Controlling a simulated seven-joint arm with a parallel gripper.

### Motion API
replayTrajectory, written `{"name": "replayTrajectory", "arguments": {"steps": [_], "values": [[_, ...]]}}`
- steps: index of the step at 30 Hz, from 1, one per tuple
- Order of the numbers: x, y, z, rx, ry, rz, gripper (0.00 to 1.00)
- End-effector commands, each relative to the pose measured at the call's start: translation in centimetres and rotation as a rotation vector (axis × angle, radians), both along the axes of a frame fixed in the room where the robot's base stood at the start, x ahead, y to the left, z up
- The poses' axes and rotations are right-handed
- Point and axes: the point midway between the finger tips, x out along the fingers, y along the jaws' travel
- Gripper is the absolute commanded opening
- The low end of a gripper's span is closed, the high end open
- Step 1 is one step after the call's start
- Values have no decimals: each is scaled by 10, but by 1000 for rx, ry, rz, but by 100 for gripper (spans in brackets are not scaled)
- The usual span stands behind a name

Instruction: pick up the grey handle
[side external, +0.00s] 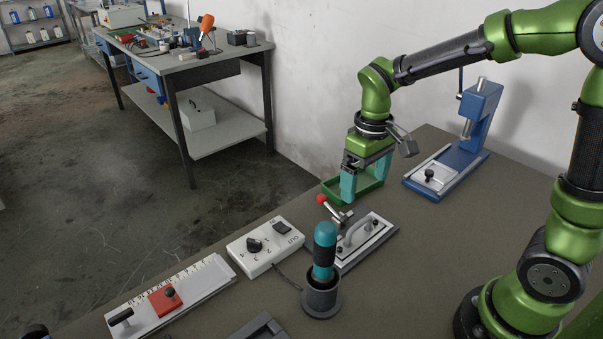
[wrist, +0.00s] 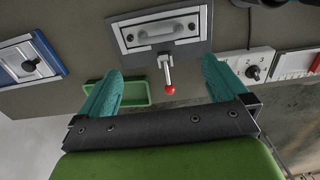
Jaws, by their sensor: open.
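The grey handle (side external: 354,234) is a bar on top of a flat metal plate fixture (side external: 383,236). In the wrist view the handle (wrist: 161,32) lies at the top centre, ahead of the fingers. A clamp lever with a red ball (side external: 322,199) sits at the fixture's near-gripper end; the ball (wrist: 170,90) shows between the fingers in the wrist view. My gripper (side external: 364,187) has teal fingers, spread apart and empty. It is above and behind the fixture, over a green tray, apart from the handle.
The green tray (side external: 331,187) lies below my gripper. A blue press (side external: 481,115) stands to the right. A teal-handled tool (side external: 324,248) stands in a dark cup (side external: 322,300) just before the fixture. A white dial box (side external: 265,250) and a ruler slide (side external: 190,285) lie left.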

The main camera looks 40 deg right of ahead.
Motion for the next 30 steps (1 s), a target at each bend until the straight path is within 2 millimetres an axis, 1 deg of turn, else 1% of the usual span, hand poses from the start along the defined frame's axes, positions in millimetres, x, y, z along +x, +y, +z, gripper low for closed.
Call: {"name": "replayTrajectory", "arguments": {"steps": [1,3,6,9,16,24,27,30], "values": [[-1,0,-12,1,7,-2,100],[-1,0,-28,1,6,-1,100],[-1,0,-47,1,4,-1,100],[-1,0,-62,1,2,-2,100],[-2,0,-78,1,1,-3,100],[-5,2,-116,1,2,-2,100],[-4,2,-123,2,-1,-3,100],[-4,1,-124,2,-2,-4,100]]}}
